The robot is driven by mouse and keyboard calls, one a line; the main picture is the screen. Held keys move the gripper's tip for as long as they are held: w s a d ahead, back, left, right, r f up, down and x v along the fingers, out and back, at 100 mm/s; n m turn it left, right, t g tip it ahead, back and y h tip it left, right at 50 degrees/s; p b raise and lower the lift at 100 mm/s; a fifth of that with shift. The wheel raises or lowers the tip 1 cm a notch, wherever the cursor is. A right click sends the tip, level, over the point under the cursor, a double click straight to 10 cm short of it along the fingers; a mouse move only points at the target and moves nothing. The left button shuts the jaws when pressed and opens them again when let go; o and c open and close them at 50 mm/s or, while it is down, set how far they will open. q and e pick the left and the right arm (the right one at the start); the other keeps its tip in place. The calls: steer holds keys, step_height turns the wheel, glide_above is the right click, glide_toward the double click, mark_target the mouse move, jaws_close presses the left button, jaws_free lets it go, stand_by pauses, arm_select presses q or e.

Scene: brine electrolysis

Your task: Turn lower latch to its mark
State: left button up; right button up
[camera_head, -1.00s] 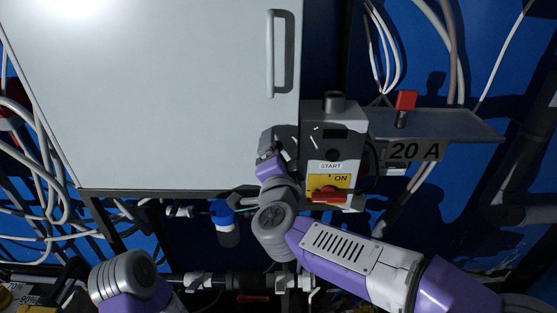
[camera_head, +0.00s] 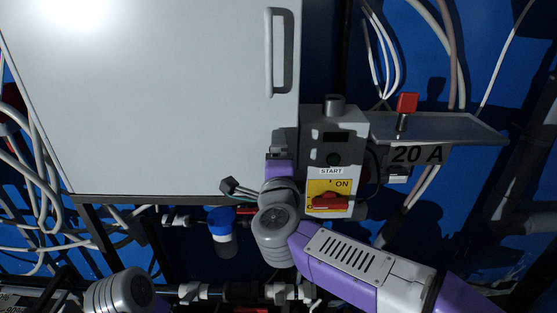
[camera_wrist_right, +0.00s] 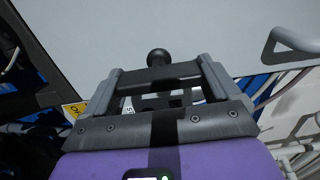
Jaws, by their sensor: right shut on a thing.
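The large pale cabinet door (camera_head: 170,100) fills the upper left of the head view, with a vertical handle (camera_head: 281,50) near its right edge. My right gripper (camera_wrist_right: 160,82) is at the door's lower right edge; its fingertips are mostly hidden behind my wrist in the head view. In the right wrist view a black latch (camera_wrist_right: 158,58) with a round knob end shows between the fingers, and the gripper is shut on it. The latch's mark cannot be made out. Only a grey joint of my left arm shows at bottom left; the left gripper is out of view.
Right beside my wrist is the grey START/ON switch box (camera_head: 333,150) with a red rotary switch (camera_head: 331,201). A shelf (camera_head: 440,127) with a red-topped lever (camera_head: 406,104) sits further right. A blue-capped bottle (camera_head: 222,240) and pipes lie below the door.

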stand_by(0.3)
steer(key=o, duration=0.8)
steer(key=shift+s, duration=0.1)
steer(key=s, duration=0.7)
steer(key=shift+s+p, duration=0.25)
steer(key=shift+p, duration=0.1)
steer(key=shift+r, duration=0.1)
